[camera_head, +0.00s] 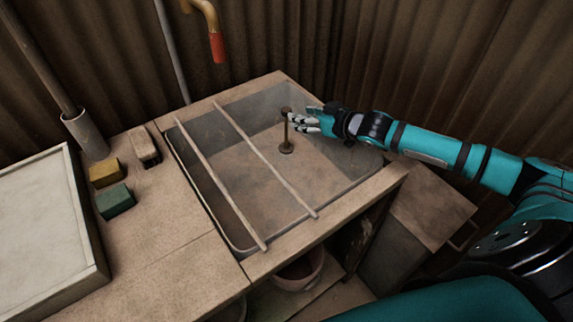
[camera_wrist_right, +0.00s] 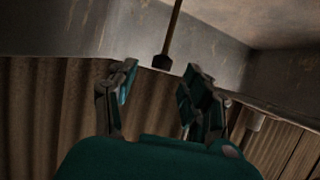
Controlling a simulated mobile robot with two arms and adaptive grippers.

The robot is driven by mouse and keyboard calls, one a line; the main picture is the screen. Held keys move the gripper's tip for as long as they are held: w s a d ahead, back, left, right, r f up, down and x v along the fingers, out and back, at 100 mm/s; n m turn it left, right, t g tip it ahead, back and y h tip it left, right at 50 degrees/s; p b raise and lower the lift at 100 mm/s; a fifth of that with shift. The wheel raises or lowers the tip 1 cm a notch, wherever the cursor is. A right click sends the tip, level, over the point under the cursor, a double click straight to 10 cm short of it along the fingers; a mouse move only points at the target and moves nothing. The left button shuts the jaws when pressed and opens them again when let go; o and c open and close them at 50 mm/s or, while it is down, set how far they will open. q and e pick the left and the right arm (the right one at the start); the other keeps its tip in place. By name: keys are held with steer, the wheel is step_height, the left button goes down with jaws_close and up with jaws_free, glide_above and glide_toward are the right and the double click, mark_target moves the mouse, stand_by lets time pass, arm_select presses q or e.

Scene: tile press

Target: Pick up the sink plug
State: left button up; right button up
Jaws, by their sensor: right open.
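The sink plug (camera_head: 286,135) stands upright in the grey sink (camera_head: 335,160). It has a long thin stem, a wide foot on the sink floor and a small dark knob on top. My right gripper (camera_head: 292,119) is just right of the upper stem, fingers pointing left at it. In the right wrist view the plug's stem and dark knob (camera_wrist_right: 163,62) lie ahead of the gap between the fingertips of my right gripper (camera_wrist_right: 158,75), which are apart with nothing between them. Contact is not visible. My left gripper is not in view.
Two wooden bars (camera_head: 265,160) lie across the sink, left of the plug. A sponge-like yellow block (camera_head: 106,173), a green block (camera_head: 115,200) and a brush (camera_head: 144,147) lie on the counter at left. A red-ended tap (camera_head: 217,45) hangs behind the sink.

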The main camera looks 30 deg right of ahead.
mark_target(286, 134)
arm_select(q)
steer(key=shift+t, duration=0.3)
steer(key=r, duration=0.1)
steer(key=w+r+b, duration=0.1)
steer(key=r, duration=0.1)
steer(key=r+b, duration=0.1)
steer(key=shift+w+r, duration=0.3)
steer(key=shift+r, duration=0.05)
arm_select(e)
steer(key=w+a+f, duration=0.2)
steer(key=w+f, duration=0.3)
steer(key=w, duration=0.1)
steer(key=shift+w+a+f, duration=0.15)
steer(key=shift+a+f, duration=0.05)
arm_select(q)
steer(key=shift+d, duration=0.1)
arm_select(e)
jaws_close()
